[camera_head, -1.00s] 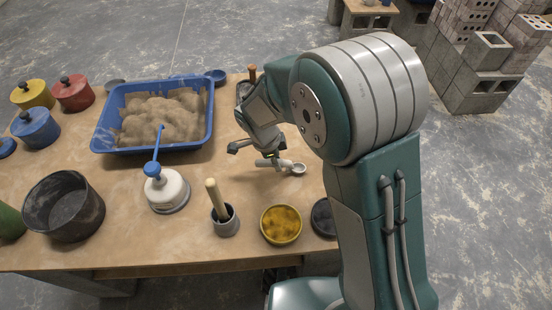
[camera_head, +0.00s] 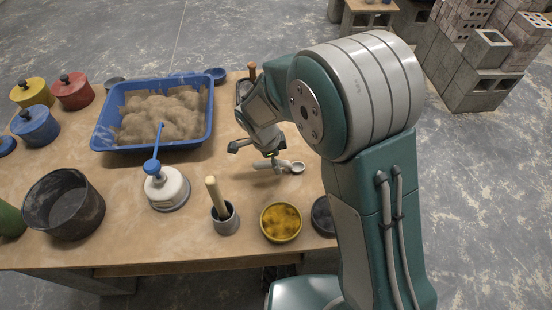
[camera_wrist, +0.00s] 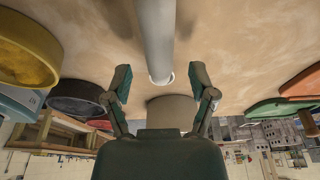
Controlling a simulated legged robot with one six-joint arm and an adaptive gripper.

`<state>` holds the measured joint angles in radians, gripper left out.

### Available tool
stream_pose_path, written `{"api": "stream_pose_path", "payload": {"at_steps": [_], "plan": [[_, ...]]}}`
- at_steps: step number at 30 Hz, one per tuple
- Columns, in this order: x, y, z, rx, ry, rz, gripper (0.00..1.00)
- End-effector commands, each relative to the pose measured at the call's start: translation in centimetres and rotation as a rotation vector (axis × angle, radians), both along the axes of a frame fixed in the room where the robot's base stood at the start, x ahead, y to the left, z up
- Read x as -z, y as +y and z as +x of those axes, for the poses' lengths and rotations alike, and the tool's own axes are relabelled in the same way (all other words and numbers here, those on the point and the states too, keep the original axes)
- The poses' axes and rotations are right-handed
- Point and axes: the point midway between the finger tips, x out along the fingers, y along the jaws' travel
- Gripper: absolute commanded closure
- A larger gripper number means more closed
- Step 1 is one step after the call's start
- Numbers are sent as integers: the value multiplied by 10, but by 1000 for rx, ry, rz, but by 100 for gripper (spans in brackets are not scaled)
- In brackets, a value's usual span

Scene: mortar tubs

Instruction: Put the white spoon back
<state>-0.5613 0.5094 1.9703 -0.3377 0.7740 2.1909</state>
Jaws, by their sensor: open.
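The white spoon (camera_head: 297,167) lies on the table beside my gripper, its round bowl pointing right in the head view. Its pale handle (camera_wrist: 157,38) runs down from the top in the wrist view, ending between and just beyond my fingertips. My gripper (camera_wrist: 160,76) is open, with a finger on each side of the handle's line and a gap to both. In the head view my gripper (camera_head: 257,154) is low over the table, partly hiding the spoon's handle. Whether the handle touches the palm cannot be told.
A blue tray of sand (camera_head: 207,128) stands behind left. A white pot with a blue stick (camera_head: 167,188), a grey cup with a wooden pestle (camera_head: 226,222), a yellow-filled bowl (camera_head: 281,223) and a dark bowl (camera_head: 323,216) stand in front. Bare tabletop surrounds the spoon.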

Motion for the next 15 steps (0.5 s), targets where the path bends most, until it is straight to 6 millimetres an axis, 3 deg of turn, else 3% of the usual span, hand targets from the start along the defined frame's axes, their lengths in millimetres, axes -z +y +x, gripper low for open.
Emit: {"api": "stream_pose_path", "payload": {"at_steps": [5, 15], "plan": [[-9, 3, 0, 0, -2, 1, 27], [-74, 20, -3, -1, -4, 2, 27]]}}
